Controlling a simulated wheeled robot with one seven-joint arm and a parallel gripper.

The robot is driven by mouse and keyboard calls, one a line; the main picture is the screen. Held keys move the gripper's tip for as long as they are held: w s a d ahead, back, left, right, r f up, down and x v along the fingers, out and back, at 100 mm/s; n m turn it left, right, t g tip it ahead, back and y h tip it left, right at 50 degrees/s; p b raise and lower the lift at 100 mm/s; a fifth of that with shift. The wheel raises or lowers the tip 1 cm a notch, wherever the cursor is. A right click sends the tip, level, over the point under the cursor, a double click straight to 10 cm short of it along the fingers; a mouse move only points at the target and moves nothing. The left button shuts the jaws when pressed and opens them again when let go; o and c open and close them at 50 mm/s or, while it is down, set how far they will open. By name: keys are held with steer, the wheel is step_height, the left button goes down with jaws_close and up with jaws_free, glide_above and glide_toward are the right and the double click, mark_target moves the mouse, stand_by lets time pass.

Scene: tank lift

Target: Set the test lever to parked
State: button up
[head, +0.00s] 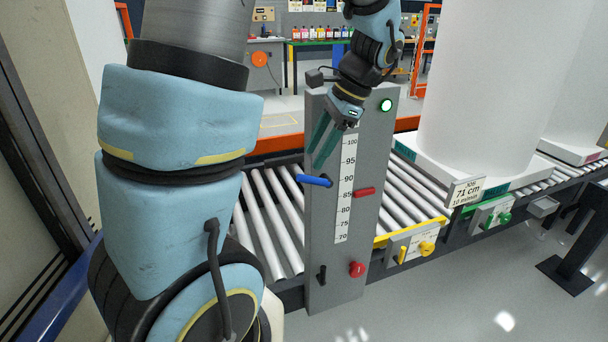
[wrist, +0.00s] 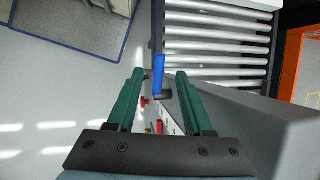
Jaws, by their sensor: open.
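A grey upright panel (head: 326,240) carries a number scale, a blue-handled lever (head: 314,180) on its left and a red pointer (head: 364,192) near 85. The blue handle points left, tilted slightly upward. Lower down are a small black lever (head: 321,275), standing roughly upright, and a red knob (head: 357,269). I see no label telling which is the test lever. My gripper (head: 319,158) is open and empty, fingers pointing down in front of the panel, above the blue handle. In the wrist view the blue handle (wrist: 159,75) appears between the green fingertips (wrist: 160,88); contact is not visible.
A green lamp (head: 386,105) is lit on the panel's top right. Roller conveyor (head: 262,215) runs behind the panel. A large white tank (head: 478,80) stands at right, with a "71 cm" tag (head: 466,191). Yellow (head: 412,246) and green (head: 490,215) control boxes line the conveyor's front.

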mark_target(301, 179)
steer(key=x, duration=0.8)
steer(key=shift+f+p, duration=0.1)
steer(key=shift+p, duration=0.25)
jaws_close()
stand_by(1.0)
